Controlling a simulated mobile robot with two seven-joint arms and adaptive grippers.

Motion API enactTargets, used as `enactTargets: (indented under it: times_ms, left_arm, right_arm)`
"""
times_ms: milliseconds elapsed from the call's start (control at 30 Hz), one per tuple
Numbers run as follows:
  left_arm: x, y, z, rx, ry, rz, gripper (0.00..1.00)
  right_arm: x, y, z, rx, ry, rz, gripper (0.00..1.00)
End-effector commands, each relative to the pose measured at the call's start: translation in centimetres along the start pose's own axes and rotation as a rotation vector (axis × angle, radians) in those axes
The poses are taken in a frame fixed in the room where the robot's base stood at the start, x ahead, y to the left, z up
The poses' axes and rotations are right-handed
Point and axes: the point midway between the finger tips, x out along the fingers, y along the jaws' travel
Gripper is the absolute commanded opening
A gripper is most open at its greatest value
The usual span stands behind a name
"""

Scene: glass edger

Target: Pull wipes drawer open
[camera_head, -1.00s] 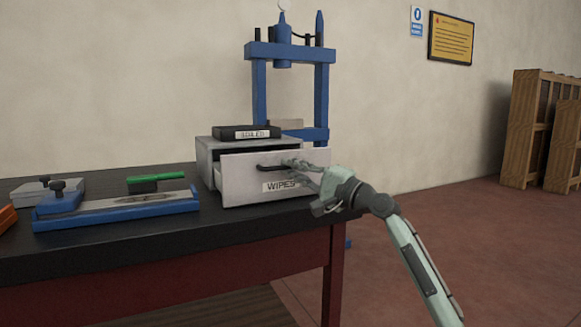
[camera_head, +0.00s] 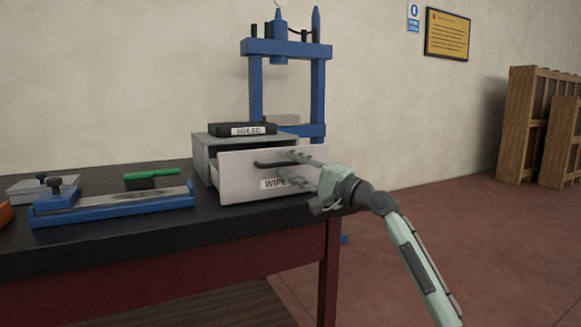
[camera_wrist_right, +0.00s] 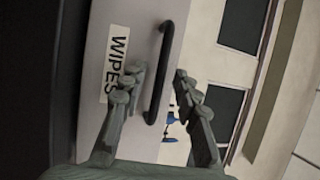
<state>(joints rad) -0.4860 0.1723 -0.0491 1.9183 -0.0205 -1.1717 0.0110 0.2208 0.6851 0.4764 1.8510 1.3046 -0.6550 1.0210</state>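The wipes drawer (camera_head: 235,180) has a pale grey front with a "WIPES" label and a dark bar handle (camera_head: 270,165). It stands partly pulled out of its grey cabinet (camera_head: 203,160), with a dark gap showing at the top. My right gripper (camera_head: 291,168) is at the right part of the handle, one finger above it and one below. In the right wrist view the fingers (camera_wrist_right: 158,80) are spread on either side of the handle (camera_wrist_right: 164,45), with gaps visible. My left gripper is out of view.
A black box labelled "SOILED" (camera_head: 228,130) sits on the cabinet. A blue press frame (camera_head: 256,90) stands behind. A blue fixture (camera_head: 110,209) and a green-topped brush (camera_head: 150,179) lie left on the black table (camera_head: 160,235). Wooden racks (camera_head: 520,125) stand far right.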

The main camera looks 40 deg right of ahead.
Motion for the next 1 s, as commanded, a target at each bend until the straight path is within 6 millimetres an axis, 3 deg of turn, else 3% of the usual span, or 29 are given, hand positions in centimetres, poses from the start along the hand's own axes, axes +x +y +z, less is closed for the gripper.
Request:
enactTargets:
  times_ms: [133,267,700,1000]
  left_arm:
    - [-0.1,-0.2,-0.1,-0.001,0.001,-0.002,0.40]
    - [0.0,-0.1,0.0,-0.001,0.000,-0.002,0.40]
    - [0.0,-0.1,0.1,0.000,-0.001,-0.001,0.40]
    - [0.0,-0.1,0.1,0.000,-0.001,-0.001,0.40]
  right_arm:
    - [-0.3,0.1,0.0,0.001,0.000,0.001,0.31]
    - [-1.8,0.2,0.0,0.002,0.000,0.003,0.31]
    - [-10.4,0.1,0.0,0.001,0.001,0.001,0.31]
    - [-12.1,0.0,0.0,0.000,0.000,0.000,0.31]
